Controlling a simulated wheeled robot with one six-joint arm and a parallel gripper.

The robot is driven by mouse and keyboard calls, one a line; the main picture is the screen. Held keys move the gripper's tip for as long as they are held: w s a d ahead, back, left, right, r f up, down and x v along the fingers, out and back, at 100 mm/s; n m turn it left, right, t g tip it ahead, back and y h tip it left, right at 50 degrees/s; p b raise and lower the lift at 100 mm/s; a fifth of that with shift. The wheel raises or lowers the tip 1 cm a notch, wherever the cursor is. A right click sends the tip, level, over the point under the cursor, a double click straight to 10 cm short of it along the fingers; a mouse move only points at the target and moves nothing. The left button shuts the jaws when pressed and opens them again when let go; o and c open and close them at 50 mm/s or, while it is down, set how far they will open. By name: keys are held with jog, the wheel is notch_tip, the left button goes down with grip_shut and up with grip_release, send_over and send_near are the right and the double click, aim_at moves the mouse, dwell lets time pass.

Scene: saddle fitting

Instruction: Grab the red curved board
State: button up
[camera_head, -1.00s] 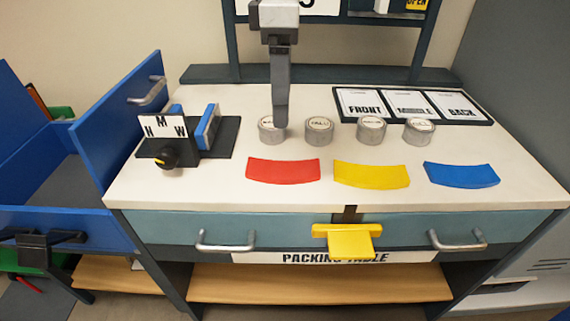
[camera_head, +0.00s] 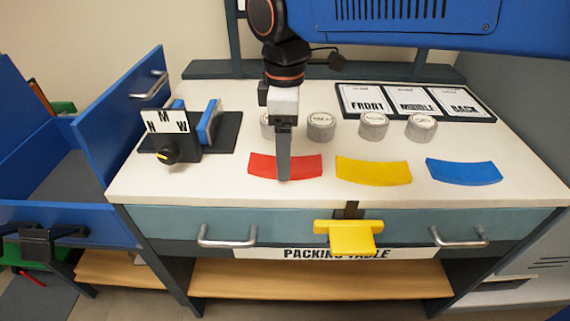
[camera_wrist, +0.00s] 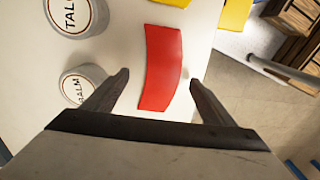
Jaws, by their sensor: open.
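The red curved board (camera_head: 262,165) lies on the white tabletop, left of the yellow and blue boards. In the head view my gripper (camera_head: 283,178) hangs over it and hides a strip of its middle. In the wrist view the red board (camera_wrist: 162,68) lies beyond and between my two open fingers, and my gripper (camera_wrist: 158,84) is empty. The board's near end reaches between the fingertips in the picture. I cannot tell the exact height of the fingers above it.
A yellow curved board (camera_head: 373,171) and a blue curved board (camera_head: 464,172) lie to the right. Several round tins, such as this one (camera_head: 321,126), stand behind. A black fixture (camera_head: 220,140) is at the left. A yellow handle (camera_head: 350,236) juts from the table's front.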

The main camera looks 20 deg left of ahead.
jog(key=shift+f, duration=1)
jog(key=c, duration=1.2)
jog(key=shift+c, duration=0.2)
